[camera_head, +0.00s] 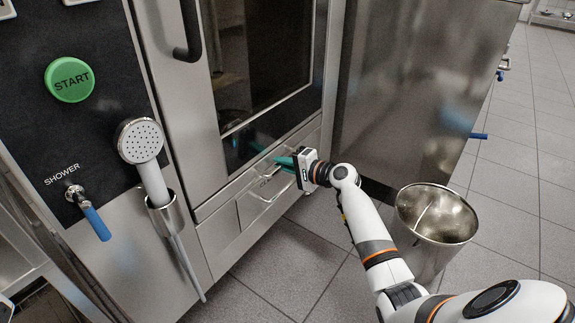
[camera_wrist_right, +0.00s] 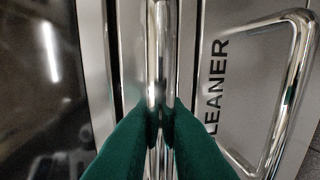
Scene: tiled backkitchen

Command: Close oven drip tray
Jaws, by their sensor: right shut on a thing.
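The oven drip tray (camera_head: 222,196) is a narrow steel strip along the oven's lower front, below the glass door. My right gripper (camera_head: 284,161) reaches it from the right, with its teal fingers at the strip. In the right wrist view, the green fingers (camera_wrist_right: 160,118) are shut around a chrome bar handle (camera_wrist_right: 158,50), which runs away between them. Dark narrow gaps show beside the bar. How far the tray stands out is hard to tell, as the gripper hides part of it.
A cleaner drawer with its own looped handle (camera_head: 268,190) sits just below; this handle also shows in the right wrist view (camera_wrist_right: 292,90). The oven door (camera_head: 262,60) appears shut. A metal bin (camera_head: 435,215) stands beside my right arm. A shower head (camera_head: 140,140) hangs left.

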